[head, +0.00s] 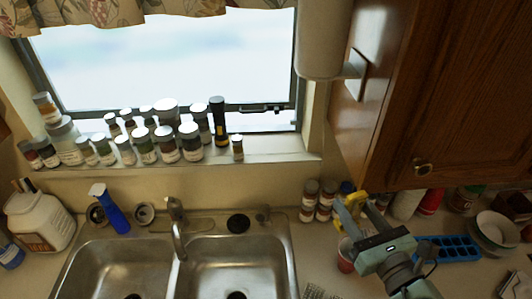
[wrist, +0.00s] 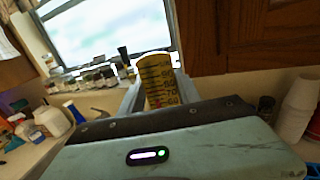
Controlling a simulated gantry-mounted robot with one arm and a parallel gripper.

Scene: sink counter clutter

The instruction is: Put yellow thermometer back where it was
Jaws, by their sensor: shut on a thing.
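The yellow thermometer (wrist: 158,80) stands upright between my gripper's fingers in the wrist view, with its dark scale markings facing the camera. Its lower end is hidden behind the gripper body. My gripper (wrist: 160,95) is shut on it. In the head view my gripper (head: 358,208) is at the right of the sink, above the counter and in front of the wall below the cabinet. A yellow part of the thermometer (head: 346,198) shows at the fingertips, partly hidden by them.
Several jars (head: 165,142) and a black flashlight (head: 219,122) line the window sill. Spice bottles (head: 309,200), a red cup (head: 346,254) and a blue tray (head: 448,248) are near my gripper. The wooden cabinet (head: 450,90) overhangs the right. The double sink (head: 235,262) is open and clear.

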